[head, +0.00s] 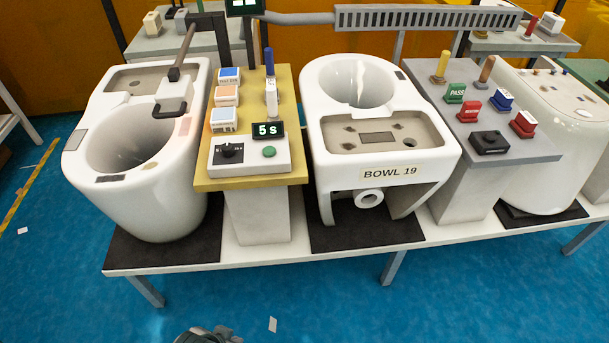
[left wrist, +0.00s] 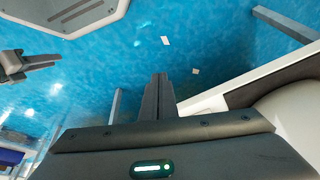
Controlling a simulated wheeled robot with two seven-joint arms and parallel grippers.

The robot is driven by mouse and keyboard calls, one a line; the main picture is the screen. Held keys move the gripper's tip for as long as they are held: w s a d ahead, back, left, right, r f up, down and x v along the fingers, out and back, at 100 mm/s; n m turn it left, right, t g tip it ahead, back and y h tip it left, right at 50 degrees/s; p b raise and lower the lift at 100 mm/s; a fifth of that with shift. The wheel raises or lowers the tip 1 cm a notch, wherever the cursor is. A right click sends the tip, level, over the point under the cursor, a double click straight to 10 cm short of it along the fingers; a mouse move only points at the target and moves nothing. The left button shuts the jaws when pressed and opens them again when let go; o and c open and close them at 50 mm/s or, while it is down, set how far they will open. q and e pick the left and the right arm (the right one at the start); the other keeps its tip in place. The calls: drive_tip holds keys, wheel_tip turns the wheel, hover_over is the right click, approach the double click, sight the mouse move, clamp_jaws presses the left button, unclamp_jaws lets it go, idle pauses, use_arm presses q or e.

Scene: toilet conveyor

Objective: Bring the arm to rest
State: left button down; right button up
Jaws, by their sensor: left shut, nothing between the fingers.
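My left gripper (left wrist: 160,80) shows in the left wrist view with its two dark fingers together and nothing between them. It hangs over the blue floor, beside the bench edge and apart from it. A dark, jointed piece that looks like part of my other gripper (left wrist: 28,66) shows at the left of that view; its jaw gap is unclear. In the head view only a grey piece of my own arm or gripper shows at the bottom edge, left of the middle. Neither gripper is seen touching anything on the bench.
A long white bench (head: 350,250) carries white toilet bowls, including BOWL 19 (head: 390,172) and a left bowl (head: 150,205). Between them stands a yellow panel (head: 285,110) reading 5s. A grey panel (head: 530,145) stands right. The blue floor (head: 330,315) in front is mostly clear.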

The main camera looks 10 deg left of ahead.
use_arm(q)
drive_tip(key=d+f+t+h, duration=0.1)
drive_tip(key=d+f+t, duration=0.1)
drive_tip(key=f, duration=2.4)
drive_tip(key=shift+s+d+f, duration=0.35)
drive_tip(key=shift+d+f, duration=0.05)
drive_tip(key=shift+d, duration=0.3)
